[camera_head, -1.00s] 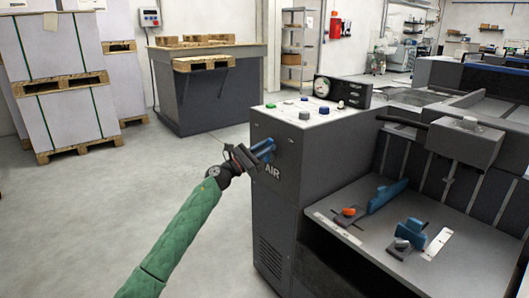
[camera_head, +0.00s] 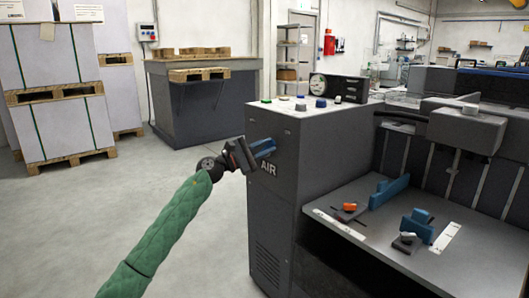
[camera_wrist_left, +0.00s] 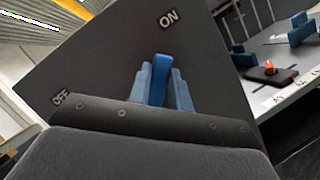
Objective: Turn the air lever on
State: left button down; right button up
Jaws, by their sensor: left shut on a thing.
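The blue air lever (camera_wrist_left: 160,82) stands out from the dark side panel of the grey machine (camera_head: 277,220), above the white word AIR. In the left wrist view it points toward the ON mark (camera_wrist_left: 169,18), and the OFF mark (camera_wrist_left: 62,97) is at the lower left. My left gripper (camera_head: 258,150) is at the lever. Its light blue fingers (camera_wrist_left: 144,82) lie on both sides of the lever, shut on it. The lever's base is partly hidden by the gripper. My right gripper is in neither view.
The machine's top carries several knobs and a gauge (camera_head: 318,83). Its lower shelf (camera_head: 380,225) holds blue and orange clamps at the right. Stacked paper pallets (camera_head: 55,95) and a grey bench (camera_head: 203,100) stand behind. The floor left of my arm is clear.

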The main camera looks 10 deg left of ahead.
pick_arm(q)
jog(key=shift+f, duration=0.1)
dwell(0.3)
jog(key=c, duration=1.3)
grip_release()
jog(key=shift+p+v, duration=0.55)
jog(key=shift+v, duration=3.4)
